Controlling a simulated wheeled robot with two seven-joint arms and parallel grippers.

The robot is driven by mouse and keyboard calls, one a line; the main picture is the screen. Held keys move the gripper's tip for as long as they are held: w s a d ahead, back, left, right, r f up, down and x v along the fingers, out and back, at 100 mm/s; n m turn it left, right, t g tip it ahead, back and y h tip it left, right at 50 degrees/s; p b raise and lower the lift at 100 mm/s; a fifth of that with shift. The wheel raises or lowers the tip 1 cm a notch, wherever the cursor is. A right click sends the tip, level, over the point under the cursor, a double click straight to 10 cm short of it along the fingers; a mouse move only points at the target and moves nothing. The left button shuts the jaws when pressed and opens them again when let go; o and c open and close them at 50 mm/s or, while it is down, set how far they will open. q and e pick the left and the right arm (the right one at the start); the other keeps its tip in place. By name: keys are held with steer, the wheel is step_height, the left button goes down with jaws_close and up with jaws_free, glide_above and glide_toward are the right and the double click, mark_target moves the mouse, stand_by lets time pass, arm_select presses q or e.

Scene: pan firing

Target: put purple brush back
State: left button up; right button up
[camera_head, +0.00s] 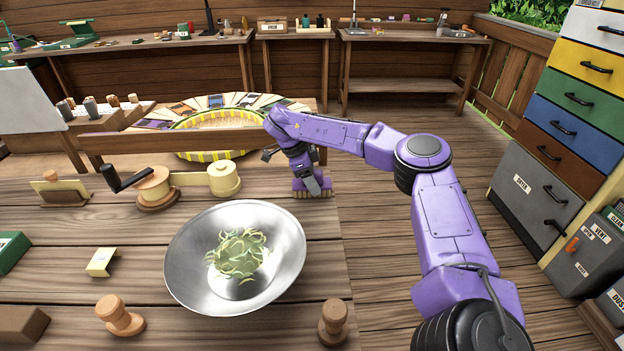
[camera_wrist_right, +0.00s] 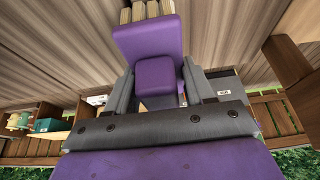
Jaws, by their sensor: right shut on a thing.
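A purple brush (camera_head: 308,185) with pale bristles is in my right gripper (camera_head: 300,172), at the far right corner of the wooden table (camera_head: 320,240). Its bristles point down at the tabletop; I cannot tell whether they touch it. In the right wrist view the purple brush (camera_wrist_right: 150,45) sits between the two grey fingers of the right gripper (camera_wrist_right: 165,88), which are shut on its grip. The bristle ends show at the top edge of that view. My left gripper is in neither view.
A metal bowl (camera_head: 185,255) with green leafy strips (camera_head: 240,252) stands left of the brush. Wooden stoppers (camera_head: 333,325) stand in front. Coloured drawers (camera_head: 568,95) stand right.

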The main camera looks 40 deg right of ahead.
mark_target(301, 184)
steer(key=shift+f, duration=0.2)
steer(key=o, duration=1.1)
steer(key=shift+f+b, duration=0.1)
steer(key=shift+b, duration=0.25)
steer(key=v, duration=0.7)
steer(key=s+v, duration=0.1)
steer(key=v, duration=0.3)
steer(key=shift+d, duration=0.25)
